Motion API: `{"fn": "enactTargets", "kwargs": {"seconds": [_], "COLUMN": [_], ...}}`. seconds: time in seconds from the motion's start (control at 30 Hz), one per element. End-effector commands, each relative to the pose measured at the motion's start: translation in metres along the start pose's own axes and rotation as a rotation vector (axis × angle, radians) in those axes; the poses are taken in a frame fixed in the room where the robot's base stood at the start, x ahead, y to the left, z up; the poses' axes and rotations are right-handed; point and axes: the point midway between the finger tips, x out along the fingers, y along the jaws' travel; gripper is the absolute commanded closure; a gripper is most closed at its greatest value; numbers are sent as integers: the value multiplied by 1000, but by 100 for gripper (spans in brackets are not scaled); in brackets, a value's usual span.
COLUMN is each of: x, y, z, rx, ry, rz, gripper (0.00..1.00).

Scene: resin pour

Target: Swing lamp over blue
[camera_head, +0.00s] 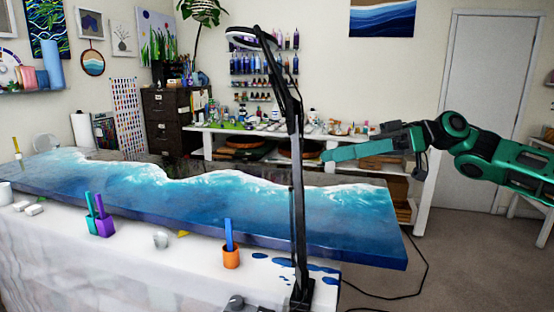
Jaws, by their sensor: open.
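The lamp has a tall black jointed arm (297,150) standing at the front edge of the table, with a round ring-shaped head (247,38) high up and to the left. The lamp head hangs in front of the back wall shelves in this view. The blue resin slab (250,205), with white wave foam, lies across the table behind the lamp post. My gripper (340,153) reaches in from the right, above the slab's right end and to the right of the lamp post. It is open and holds nothing that I can see. It appears apart from the lamp.
A purple cup (104,226), an orange cup (231,258) and blue spills (305,264) are on the white-covered table front (150,270). A black cable (410,285) lies on the floor at right. Shelves with bottles (262,65) line the back wall.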

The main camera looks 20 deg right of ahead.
Motion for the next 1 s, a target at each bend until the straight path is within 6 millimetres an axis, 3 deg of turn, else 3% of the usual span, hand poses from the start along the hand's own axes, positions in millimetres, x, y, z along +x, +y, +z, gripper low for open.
{"fn": "enactTargets", "kwargs": {"seconds": [0.2, 0.4, 0.57, 1.0], "x": [14, 22, 35, 105], "y": [29, 40, 39, 24], "z": [-7, -7, -8, -16], "rx": [-51, -64, -66, -66], "ry": [85, 113, 114, 113], "rz": [-143, -190, -194, -193], "gripper": [53, 53, 53, 53]}}
